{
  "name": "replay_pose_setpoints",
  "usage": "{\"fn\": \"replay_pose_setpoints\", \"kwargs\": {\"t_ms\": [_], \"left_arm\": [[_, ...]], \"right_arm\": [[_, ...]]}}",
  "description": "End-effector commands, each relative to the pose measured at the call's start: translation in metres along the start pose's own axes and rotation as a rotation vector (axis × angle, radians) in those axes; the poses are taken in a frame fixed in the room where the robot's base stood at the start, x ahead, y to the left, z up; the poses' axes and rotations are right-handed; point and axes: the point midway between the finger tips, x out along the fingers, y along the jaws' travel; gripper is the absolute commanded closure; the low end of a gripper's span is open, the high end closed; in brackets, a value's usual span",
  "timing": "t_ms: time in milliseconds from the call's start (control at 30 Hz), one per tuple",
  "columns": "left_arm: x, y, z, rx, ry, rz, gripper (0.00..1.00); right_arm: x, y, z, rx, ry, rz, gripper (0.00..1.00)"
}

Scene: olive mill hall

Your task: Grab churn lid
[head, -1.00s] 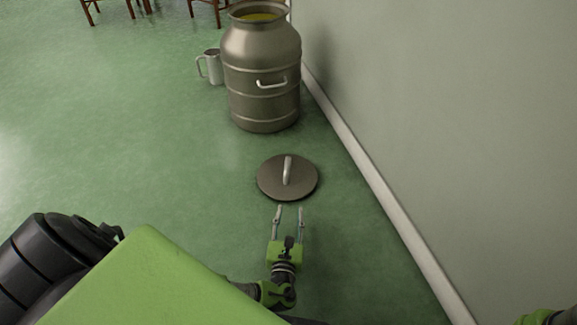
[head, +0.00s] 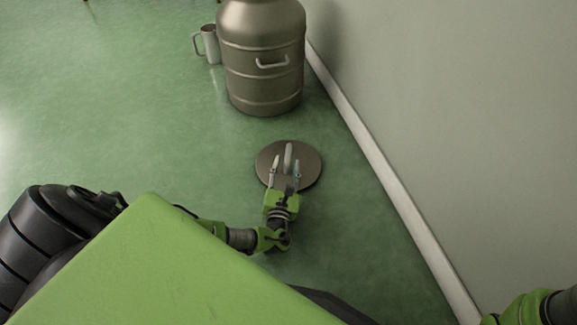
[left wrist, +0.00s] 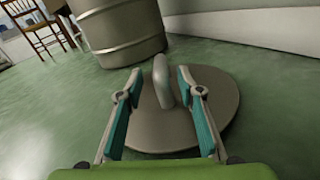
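The churn lid (head: 310,160) is a round grey metal disc lying on the green floor, with an upright light metal handle (head: 288,156) at its middle. It also shows in the left wrist view (left wrist: 222,100). My left gripper (head: 285,170) is open over the near part of the lid. In the left wrist view its two teal-padded fingers (left wrist: 156,95) stand on either side of the handle (left wrist: 162,80), which looks just beyond or between the tips. No contact with the handle can be made out. My right gripper is not in view; part of my right arm shows at bottom right.
The metal churn (head: 262,60) stands on the floor behind the lid, with a metal jug (head: 208,45) to its left. A wall with a pale skirting board (head: 385,190) runs along the right. The floor left of the lid is clear.

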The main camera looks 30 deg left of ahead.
Motion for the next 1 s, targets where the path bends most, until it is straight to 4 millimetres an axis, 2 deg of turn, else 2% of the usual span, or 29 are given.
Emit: {"fn": "replay_pose_setpoints", "kwargs": {"t_ms": [233,400,700,733,800,867,1000], "left_arm": [[0.028,-0.001,-0.003,-0.002,-0.005,0.000,0.66],[0.048,-0.001,-0.002,-0.001,-0.002,0.001,0.66],[0.052,0.000,0.002,0.000,0.000,0.000,0.66],[0.052,0.000,0.002,0.000,0.000,0.000,0.68],[0.052,0.000,0.002,0.000,0.000,0.000,0.86],[0.052,0.000,0.002,0.000,0.000,0.000,1.00],[0.052,0.000,0.001,0.000,0.000,0.000,1.00]], "right_arm": [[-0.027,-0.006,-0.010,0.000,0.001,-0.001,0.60],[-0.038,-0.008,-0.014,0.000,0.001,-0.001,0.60],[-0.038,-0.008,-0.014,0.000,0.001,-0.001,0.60],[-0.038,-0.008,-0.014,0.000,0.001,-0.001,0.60],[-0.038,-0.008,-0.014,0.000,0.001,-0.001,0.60],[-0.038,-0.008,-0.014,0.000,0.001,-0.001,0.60],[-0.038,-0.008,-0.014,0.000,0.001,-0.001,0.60]]}}
